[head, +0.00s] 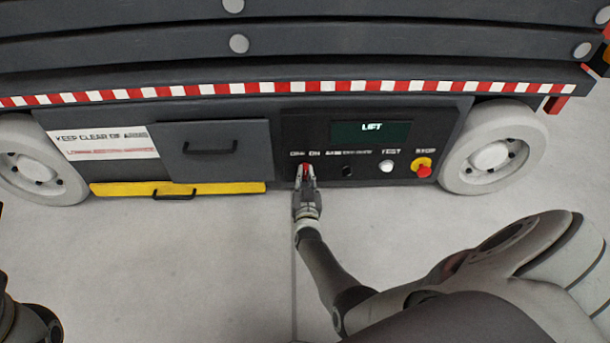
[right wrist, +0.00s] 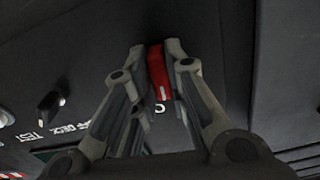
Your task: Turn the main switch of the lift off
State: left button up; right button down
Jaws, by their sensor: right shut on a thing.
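The lift (head: 230,110) is a dark machine with a control panel (head: 292,128) on its side. The red main switch (head: 306,168) sits at the left of the panel, under the OFF and ON lettering. My right gripper (head: 305,176) is at the switch, its fingers on both sides of it. In the right wrist view the red switch handle (right wrist: 159,75) stands between the two fingertips of my right gripper (right wrist: 160,62), which is shut on it. The fingers partly hide the switch in the head view. My left gripper is not in view.
To the right on the panel are a black knob (head: 347,171), a white TEST button (head: 386,167) and a red stop button (head: 424,171) on yellow. The screen (head: 370,131) reads LIFT. White wheels (head: 490,155) flank the panel. The floor in front is clear.

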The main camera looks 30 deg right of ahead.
jog(key=shift+n, duration=0.5)
jog(key=shift+f, duration=0.1)
jog(key=c, duration=1.4)
grip_release()
jog(key=shift+c, duration=0.2)
